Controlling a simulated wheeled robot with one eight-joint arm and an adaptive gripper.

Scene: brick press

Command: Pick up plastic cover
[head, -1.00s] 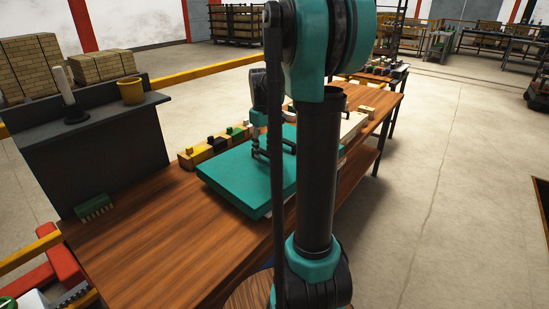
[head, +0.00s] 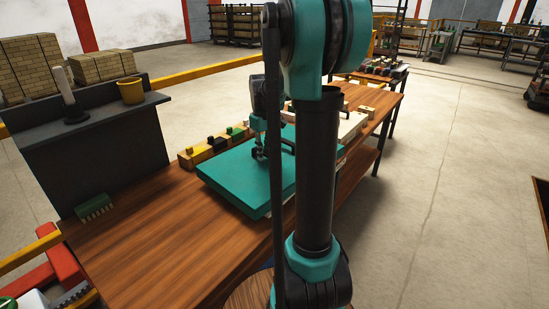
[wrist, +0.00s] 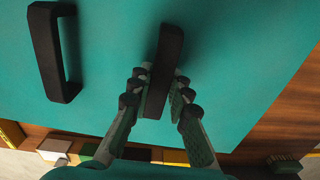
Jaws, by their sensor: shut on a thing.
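The plastic cover (head: 230,178) is a flat teal slab lying on the wooden workbench. It also fills most of the wrist view (wrist: 225,60). It has two black handles. My gripper (wrist: 161,92) is shut on one handle (wrist: 167,50), with a finger on each side of it. The other handle (wrist: 53,52) is free, at the left of the wrist view. In the head view my gripper (head: 274,152) stands over the cover, partly hidden by my own arm. I cannot tell any gap between cover and bench.
A row of small coloured blocks (head: 216,144) lies along the cover's far edge. A green comb-like piece (head: 94,206) sits on the bench at left, near a grey stand (head: 100,145) holding a yellow cup (head: 131,91). The near left bench top (head: 160,235) is clear.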

